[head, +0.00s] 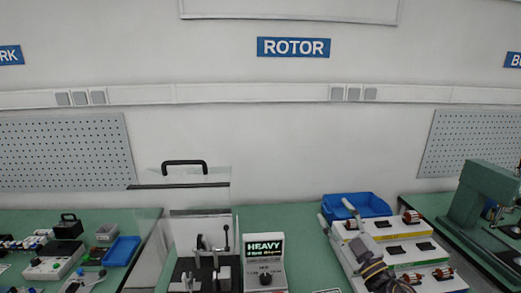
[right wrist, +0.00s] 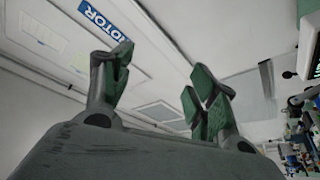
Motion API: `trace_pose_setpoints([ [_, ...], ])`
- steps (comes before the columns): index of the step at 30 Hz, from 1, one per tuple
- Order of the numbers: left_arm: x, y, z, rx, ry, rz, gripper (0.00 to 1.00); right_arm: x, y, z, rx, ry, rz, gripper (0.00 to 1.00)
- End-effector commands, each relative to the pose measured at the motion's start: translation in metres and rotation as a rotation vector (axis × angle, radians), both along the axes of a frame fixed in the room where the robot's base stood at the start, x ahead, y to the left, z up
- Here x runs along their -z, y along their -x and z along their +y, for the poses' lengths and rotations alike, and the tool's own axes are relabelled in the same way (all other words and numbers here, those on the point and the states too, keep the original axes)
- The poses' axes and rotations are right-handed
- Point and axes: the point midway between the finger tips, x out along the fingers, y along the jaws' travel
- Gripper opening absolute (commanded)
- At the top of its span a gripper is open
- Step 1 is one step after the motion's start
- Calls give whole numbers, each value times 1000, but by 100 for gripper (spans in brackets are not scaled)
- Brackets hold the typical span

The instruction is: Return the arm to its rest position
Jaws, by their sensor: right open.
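My right gripper (head: 337,213) shows in the head view at the lower right, above the bench. Its two light fingers stand apart and point up and to the left, and its dark wrist comes in from the bottom edge. In the right wrist view the right gripper (right wrist: 160,85) has dark fingers with green pads, spread wide with nothing between them. It points up toward the wall and ceiling, with the ROTOR sign (right wrist: 107,20) beyond. My left gripper is not in view.
A blue bin (head: 372,203) and stepped white racks (head: 420,256) with red-and-metal rotors lie close behind and beside my right gripper. A white tester (head: 265,275) reading HEAVY and a clear-guarded fixture (head: 200,226) stand left. A green machine (head: 484,205) stands right.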

Motion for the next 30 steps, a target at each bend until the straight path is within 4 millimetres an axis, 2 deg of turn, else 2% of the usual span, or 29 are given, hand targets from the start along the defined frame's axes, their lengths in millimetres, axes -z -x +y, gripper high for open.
trace_pose_setpoints([
  [8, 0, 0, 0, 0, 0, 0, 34, 32, 4, -40, 222, -155, 133, 59],
  [17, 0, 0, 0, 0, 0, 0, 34, 92, 23, -73, 437, -262, 370, 59],
  [24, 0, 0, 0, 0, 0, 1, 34, 153, 53, -85, 563, -306, 619, 59],
  [30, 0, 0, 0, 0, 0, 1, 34, 203, 90, -81, 624, -314, 858, 59],
])
